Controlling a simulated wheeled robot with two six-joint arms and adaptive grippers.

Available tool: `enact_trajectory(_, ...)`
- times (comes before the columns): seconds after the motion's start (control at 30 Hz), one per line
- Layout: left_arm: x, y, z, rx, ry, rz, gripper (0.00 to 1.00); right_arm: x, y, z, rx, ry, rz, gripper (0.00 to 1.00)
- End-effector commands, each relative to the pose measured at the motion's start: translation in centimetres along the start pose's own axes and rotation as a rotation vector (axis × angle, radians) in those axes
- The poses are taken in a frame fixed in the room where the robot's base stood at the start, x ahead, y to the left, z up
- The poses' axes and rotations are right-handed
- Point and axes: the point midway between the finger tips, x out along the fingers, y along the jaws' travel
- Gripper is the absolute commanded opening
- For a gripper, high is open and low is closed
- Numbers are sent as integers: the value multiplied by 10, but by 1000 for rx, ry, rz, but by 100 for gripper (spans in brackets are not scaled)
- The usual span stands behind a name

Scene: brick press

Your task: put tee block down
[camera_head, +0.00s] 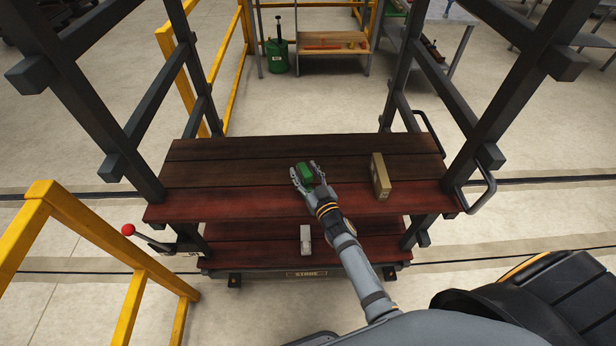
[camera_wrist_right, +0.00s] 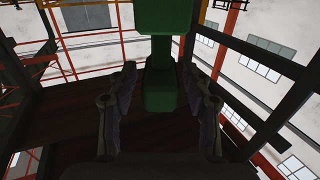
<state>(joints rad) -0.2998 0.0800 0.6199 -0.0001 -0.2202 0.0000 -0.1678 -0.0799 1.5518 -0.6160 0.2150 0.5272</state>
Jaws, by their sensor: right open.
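The green tee block (camera_head: 304,171) is at the middle of the upper dark red wooden shelf (camera_head: 230,178). My right gripper (camera_head: 305,168) reaches in from the front, with its fingers apart on either side of the block. In the right wrist view the block (camera_wrist_right: 160,92) stands between the two open fingers (camera_wrist_right: 160,72), with a dark gap on each side. Its wider upper part runs off the top edge of that view. The block seems to rest on the boards, but its underside is hidden. My left gripper is not in view.
A tan box (camera_head: 380,177) stands to the right on the same shelf. A small pale block (camera_head: 305,240) is on the lower shelf. Dark posts (camera_head: 95,100) frame both sides. A red-knobbed lever (camera_head: 128,230) and yellow rail (camera_head: 70,215) are at left. The shelf's left part is clear.

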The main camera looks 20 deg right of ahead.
Motion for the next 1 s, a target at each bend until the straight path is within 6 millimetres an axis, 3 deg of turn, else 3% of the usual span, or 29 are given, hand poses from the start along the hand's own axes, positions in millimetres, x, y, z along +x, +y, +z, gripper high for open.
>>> enact_trajectory(0.13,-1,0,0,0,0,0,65,-22,0,0,0,-2,0,50)
enact_trajectory(0.5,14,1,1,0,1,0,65,-105,0,2,-1,-1,-1,50)
enact_trajectory(0.7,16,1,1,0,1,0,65,-120,0,-1,0,1,0,50)
enact_trajectory(1.0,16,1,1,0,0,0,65,-120,0,-2,0,1,0,50)
